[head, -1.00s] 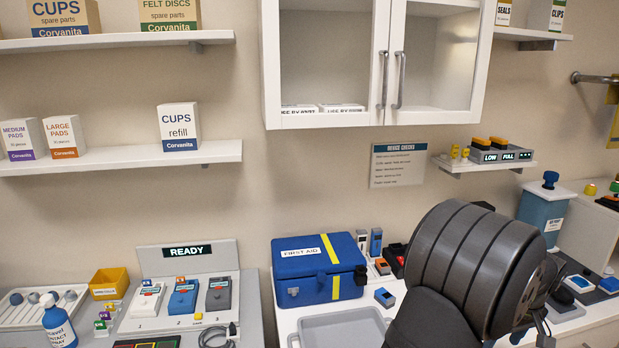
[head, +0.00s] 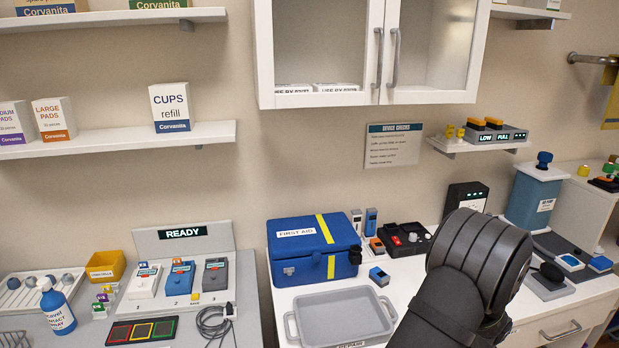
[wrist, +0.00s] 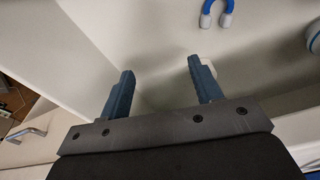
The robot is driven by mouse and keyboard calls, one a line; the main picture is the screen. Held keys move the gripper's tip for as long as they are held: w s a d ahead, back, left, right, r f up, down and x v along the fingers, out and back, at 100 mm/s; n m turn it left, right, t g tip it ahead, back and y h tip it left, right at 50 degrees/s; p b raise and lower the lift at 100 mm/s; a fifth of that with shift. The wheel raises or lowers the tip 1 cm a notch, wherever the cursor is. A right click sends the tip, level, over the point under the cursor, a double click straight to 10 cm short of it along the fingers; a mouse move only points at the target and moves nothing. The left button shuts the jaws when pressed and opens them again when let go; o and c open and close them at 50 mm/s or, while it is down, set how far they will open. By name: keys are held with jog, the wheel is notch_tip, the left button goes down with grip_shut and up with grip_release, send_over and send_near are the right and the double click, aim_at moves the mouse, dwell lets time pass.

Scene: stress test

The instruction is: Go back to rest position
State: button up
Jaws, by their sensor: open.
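My gripper (wrist: 157,80) is open in the wrist view, with two blue fingers spread apart and nothing between them. Pale surfaces lie beyond the fingers. In the head view my dark arm reaches up over the right part of the white counter, and the gripper's fingers do not show there.
A blue first aid box (head: 308,252) and a grey tray (head: 341,316) stand left of my arm. A blue container (head: 535,196) and small devices stand to its right. A white cabinet (head: 420,97) and a small shelf (head: 455,147) hang above. A blue curved object (wrist: 206,14) shows in the wrist view.

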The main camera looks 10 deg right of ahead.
notch_tip(320, 180, down, 6)
jog(key=shift+f, duration=0.1)
jog(key=shift+s+r, duration=0.1)
jog(key=shift+r, duration=0.25)
jog(key=shift+o, duration=0.3)
